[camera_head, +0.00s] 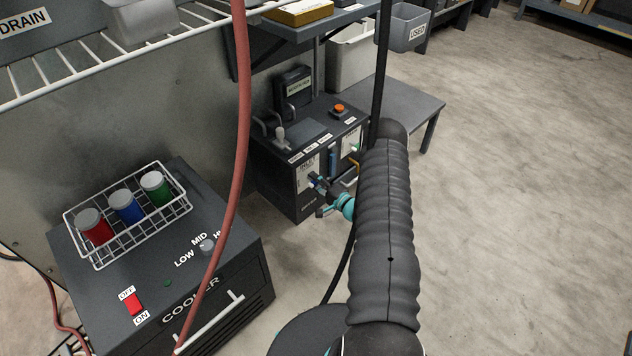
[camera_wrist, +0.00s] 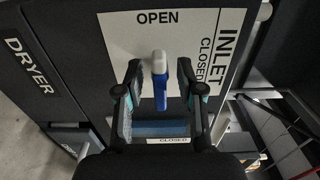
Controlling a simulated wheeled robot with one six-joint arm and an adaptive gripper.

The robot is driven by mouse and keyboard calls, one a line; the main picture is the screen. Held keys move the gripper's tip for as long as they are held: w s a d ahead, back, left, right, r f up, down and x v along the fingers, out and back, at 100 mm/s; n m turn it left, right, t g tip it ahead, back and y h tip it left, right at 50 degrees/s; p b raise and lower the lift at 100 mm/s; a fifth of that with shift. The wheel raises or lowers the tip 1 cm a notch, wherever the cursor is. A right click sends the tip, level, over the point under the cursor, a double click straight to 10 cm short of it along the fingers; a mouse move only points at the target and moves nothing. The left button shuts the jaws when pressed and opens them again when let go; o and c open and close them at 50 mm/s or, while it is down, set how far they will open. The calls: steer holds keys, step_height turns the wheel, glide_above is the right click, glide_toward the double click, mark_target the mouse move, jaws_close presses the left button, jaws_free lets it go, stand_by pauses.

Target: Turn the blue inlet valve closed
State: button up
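The blue inlet valve (camera_wrist: 161,92) shows in the wrist view as a blue lever with a pale upper end, in front of a white plate (camera_wrist: 118,35) marked INLET. OPEN is printed above the lever and CLOSED to its right, running sideways. The lever is upright in this picture, in line with OPEN. My gripper (camera_wrist: 159,72) is open, with one finger on each side of the lever and gaps visible between. In the head view my gripper (camera_head: 324,192) is at the front of the dark dryer box (camera_head: 284,184); the valve is mostly hidden there.
Another CLOSED label (camera_wrist: 173,140) shows below the lever. A cooler (camera_head: 220,290) with a wire rack (camera_head: 85,250) of jars stands at left. A red hose (camera_head: 241,110) hangs in front. A grey table (camera_head: 405,105) stands behind my arm; the floor at right is clear.

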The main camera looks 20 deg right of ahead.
jaws_close()
steer(key=shift+f+m+b, duration=0.1)
steer(key=shift+m+b, duration=0.2)
steer(key=shift+b, duration=0.1)
steer(key=m+b, duration=0.3)
steer(key=shift+f+m, duration=0.1)
steer(key=shift+m, duration=0.2)
steer(key=m+b, duration=0.2)
steer(key=m, duration=0.2)
steer(key=shift+m, duration=0.3)
steer(key=m+b, duration=0.2)
steer(key=m, duration=0.2)
steer(key=shift+m, duration=0.3)
steer(key=shift+r+m+b, duration=0.2)
steer(key=shift+m+b, duration=0.3)
steer(key=shift+m, duration=1.7)
